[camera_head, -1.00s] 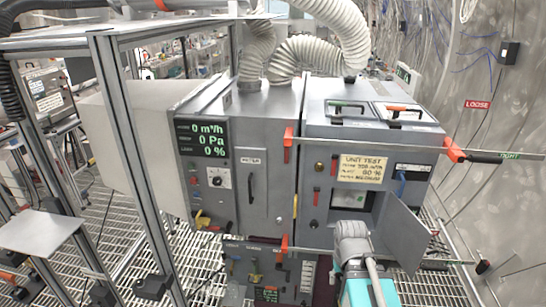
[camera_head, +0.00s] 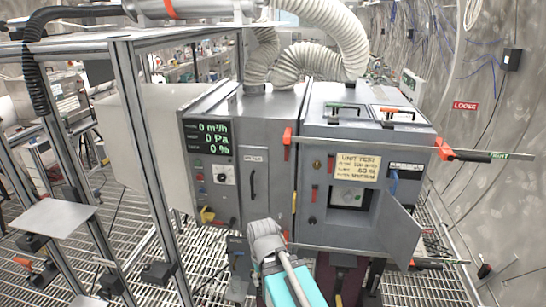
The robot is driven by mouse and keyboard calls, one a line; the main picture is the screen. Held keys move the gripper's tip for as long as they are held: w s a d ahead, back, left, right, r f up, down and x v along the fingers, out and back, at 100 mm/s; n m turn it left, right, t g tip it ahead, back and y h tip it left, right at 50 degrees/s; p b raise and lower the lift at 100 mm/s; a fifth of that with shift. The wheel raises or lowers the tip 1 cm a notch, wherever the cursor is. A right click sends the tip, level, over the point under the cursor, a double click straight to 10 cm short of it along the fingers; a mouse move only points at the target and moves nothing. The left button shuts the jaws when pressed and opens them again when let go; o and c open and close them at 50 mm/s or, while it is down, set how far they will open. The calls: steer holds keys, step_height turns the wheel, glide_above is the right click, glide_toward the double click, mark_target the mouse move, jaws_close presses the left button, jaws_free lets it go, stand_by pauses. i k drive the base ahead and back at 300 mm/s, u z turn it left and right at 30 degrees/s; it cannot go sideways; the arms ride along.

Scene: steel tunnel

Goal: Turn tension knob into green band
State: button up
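No tension knob can be told for certain. An orange clamp piece (camera_head: 445,149) sits on a bar at the right of the grey machine, with a small green-lettered tag (camera_head: 498,156) by its outer end. A red LOOSE sign (camera_head: 466,105) is on the wall behind. In the open compartment of the right cabinet, a small dial or panel (camera_head: 347,198) shows some green; whether this is the green band cannot be told. My grey and teal arm rises from the bottom centre, in front of the machine. My gripper's fingers are not visible.
The grey cabinet (camera_head: 268,130) has a green-digit display (camera_head: 208,136) reading 0. An open door (camera_head: 398,232) juts out at the lower right. A metal frame post (camera_head: 150,165) stands at left.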

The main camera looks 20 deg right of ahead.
mark_target(347, 199)
steer(key=u, duration=0.15)
steer(key=k, duration=1.65)
steer(key=z, duration=0.5)
steer(key=i, duration=1.3)
